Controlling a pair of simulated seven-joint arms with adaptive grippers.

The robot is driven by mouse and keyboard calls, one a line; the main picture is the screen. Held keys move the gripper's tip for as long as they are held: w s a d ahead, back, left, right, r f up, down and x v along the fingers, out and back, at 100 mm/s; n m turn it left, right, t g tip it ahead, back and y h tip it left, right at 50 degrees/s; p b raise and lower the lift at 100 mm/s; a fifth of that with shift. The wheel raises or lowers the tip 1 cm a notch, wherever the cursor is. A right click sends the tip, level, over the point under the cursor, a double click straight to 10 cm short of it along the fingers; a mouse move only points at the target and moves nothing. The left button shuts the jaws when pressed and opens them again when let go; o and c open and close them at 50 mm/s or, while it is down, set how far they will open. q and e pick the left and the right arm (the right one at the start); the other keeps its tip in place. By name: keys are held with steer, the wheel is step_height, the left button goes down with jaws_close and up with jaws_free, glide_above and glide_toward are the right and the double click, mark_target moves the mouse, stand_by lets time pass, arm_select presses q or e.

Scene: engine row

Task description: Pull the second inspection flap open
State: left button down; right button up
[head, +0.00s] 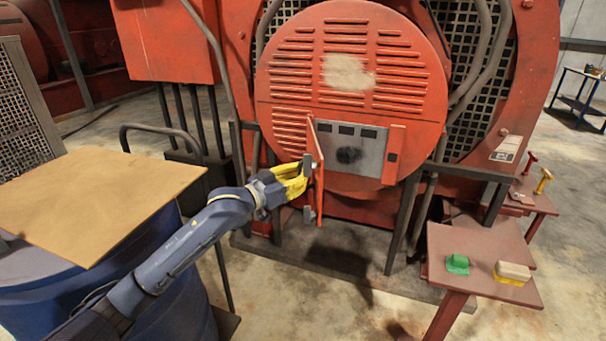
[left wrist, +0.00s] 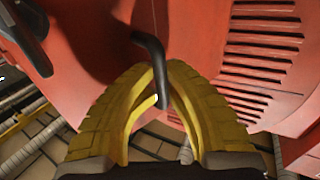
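A red flap (head: 319,175) on the engine's round red cover stands out from the cover, seen nearly edge-on, at the left of a grey panel (head: 368,150) with dark windows. I cannot tell from its looks whether it is the second one. My left gripper (head: 304,168) is at the flap's left side. In the left wrist view, the yellow fingers of my left gripper (left wrist: 161,72) close around a dark bent handle (left wrist: 149,44), which stands against red metal. The fingertips meet at the handle. A narrow red strip (head: 393,154) lies at the panel's right. My right gripper is not in view.
A red bench (head: 470,240) at the right holds a green object (head: 457,264) and a cream and yellow block (head: 512,272). Dark posts and pipes flank the cover.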

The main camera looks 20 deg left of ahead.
arm_select(q)
steer(key=shift+s+d, duration=0.15)
steer(key=c, duration=1.5)
jaws_free()
steer(key=shift+o, duration=0.2)
steer(key=v, duration=1.2)
